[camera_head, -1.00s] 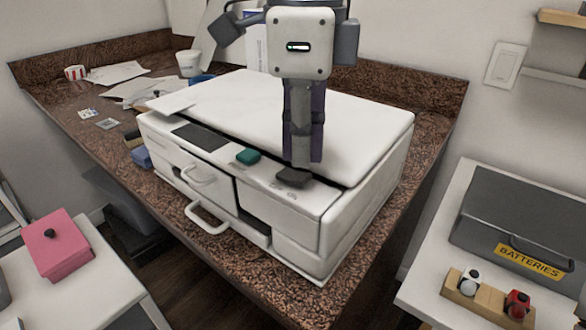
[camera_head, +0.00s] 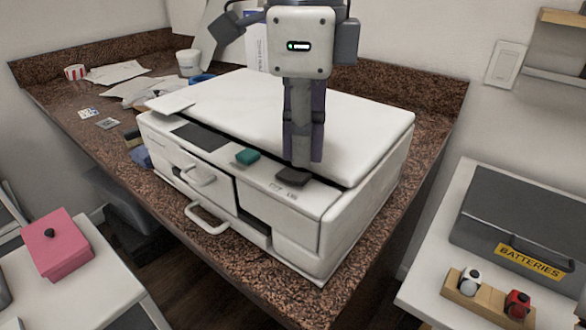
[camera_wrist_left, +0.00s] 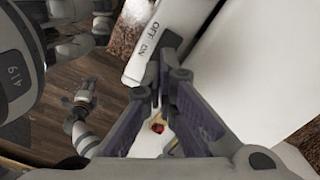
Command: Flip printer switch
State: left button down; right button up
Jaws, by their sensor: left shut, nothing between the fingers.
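The white printer (camera_head: 330,115) stands on the brown granite counter. A dark rocker switch (camera_head: 292,177) sits on its front top ledge, near the right corner. My left gripper (camera_head: 303,164) points straight down, shut and empty, with its tips at the back edge of the switch; I cannot tell whether they touch it. An arm end, apparently my right gripper (camera_wrist_left: 84,94), shows small over the floor.
A teal button (camera_head: 248,156) and a dark panel (camera_head: 200,137) lie left of the switch. Papers and a white cup (camera_head: 189,63) are at the back left. A grey batteries case (camera_head: 525,225) is on the right table. A pink box (camera_head: 57,248) is at left.

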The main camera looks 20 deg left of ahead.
aim_at(301, 176)
pick_arm(q)
jog(key=shift+f, duration=1.2)
dwell(0.7)
jog(key=shift+r, duration=3.55)
